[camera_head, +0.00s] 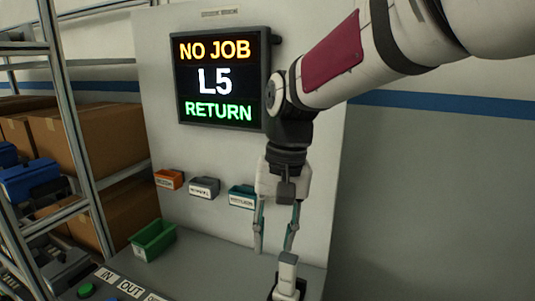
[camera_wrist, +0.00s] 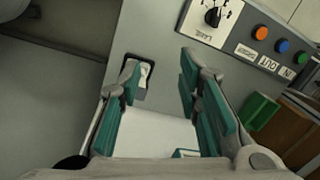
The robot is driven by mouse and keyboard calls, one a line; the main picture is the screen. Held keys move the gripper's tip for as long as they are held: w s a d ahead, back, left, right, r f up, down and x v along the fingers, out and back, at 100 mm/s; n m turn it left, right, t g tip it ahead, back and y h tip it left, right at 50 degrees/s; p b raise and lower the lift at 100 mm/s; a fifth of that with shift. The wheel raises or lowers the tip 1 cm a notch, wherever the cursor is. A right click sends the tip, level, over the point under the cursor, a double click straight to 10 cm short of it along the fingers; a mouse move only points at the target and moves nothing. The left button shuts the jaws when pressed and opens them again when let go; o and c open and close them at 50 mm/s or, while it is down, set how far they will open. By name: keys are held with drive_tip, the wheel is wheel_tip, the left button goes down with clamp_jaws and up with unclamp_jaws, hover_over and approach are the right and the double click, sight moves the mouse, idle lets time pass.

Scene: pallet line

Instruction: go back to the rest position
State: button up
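My gripper (camera_head: 275,238) hangs from my arm in front of the light wall panel, fingers pointing down. It is open, and the gap between its fingers looks empty. In the wrist view its two teal-padded fingers (camera_wrist: 162,105) stand apart above the grey console. A white-and-black device (camera_head: 288,275) stands on the console below the fingers in the head view. It also shows in the wrist view (camera_wrist: 142,78), near the left finger. I cannot tell whether the finger touches it.
A screen (camera_head: 216,80) reads "NO JOB L5 RETURN". Orange (camera_head: 169,179), grey (camera_head: 205,187) and teal (camera_head: 242,196) bins hang on the panel. A green bin (camera_head: 153,240) sits on the console. Buttons and a knob (camera_wrist: 213,16) line its edge. Shelves with boxes (camera_head: 90,137) stand left.

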drive_tip(key=s+d+r+t+h, duration=0.1)
drive_tip(key=s+d+t, duration=0.4)
drive_tip(key=s+d, duration=1)
drive_tip(key=d+r, duration=0.1)
drive_tip(key=d, duration=0.2)
drive_tip(key=shift+s+t, duration=0.35)
drive_tip(key=shift+t, duration=0.05)
